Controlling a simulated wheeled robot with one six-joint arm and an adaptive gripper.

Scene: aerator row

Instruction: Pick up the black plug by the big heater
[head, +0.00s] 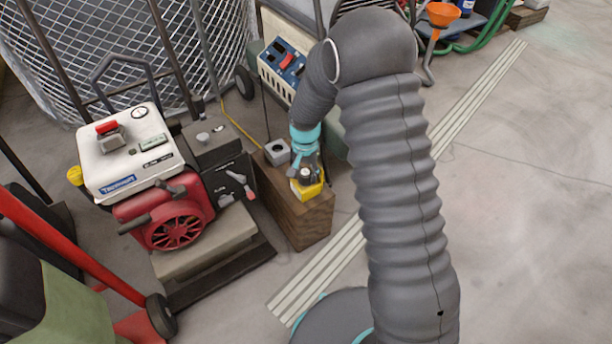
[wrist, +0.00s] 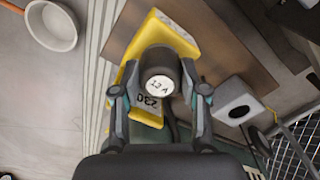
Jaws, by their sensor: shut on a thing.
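The black plug (wrist: 160,62) has a round pale end marked "13 A". In the wrist view it sits between the fingers of my gripper (wrist: 160,90), which is shut on it. A yellow piece (wrist: 158,28) marked "230" lies right behind and under the plug. In the head view my gripper (head: 306,172) is over the wooden block (head: 300,217), with the yellow piece (head: 305,189) at its tips. Whether the plug is clear of the yellow piece cannot be told. I cannot tell which thing is the big heater.
A grey box with a round hole (head: 278,152) stands on the block beside my gripper. A red and white engine machine (head: 140,165) is close on the left. A blue-fronted panel (head: 283,65) is behind. Open floor (head: 530,200) lies to the right.

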